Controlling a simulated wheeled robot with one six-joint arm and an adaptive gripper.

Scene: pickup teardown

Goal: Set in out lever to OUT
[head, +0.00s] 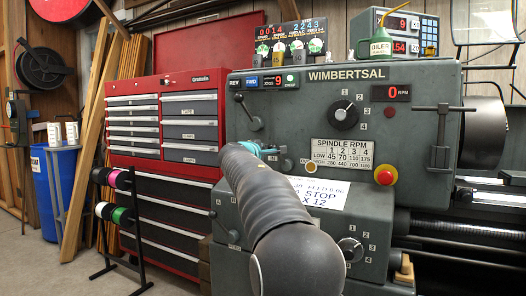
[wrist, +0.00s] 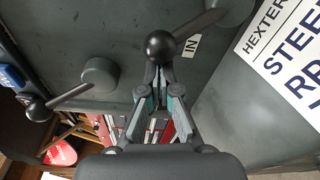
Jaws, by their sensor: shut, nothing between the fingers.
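The in/out lever shows in the wrist view as a dark shaft with a black ball knob (wrist: 161,46). Its shaft runs up and right from the knob to a round hub at the top edge. A white IN label (wrist: 190,45) is on the panel just right of the knob. My gripper (wrist: 158,80) is shut and empty, its tips just below the knob in the picture; I cannot tell whether they touch it. In the head view only a teal part of my gripper (head: 264,151) shows at the lathe front, and my arm hides the lever.
The grey lathe (head: 290,103) fills the right side. Another ball lever (wrist: 38,110) with a round hub is at left in the wrist view. A white sign (wrist: 285,55) is at upper right. The red tool chest (head: 155,176) stands left of the lathe.

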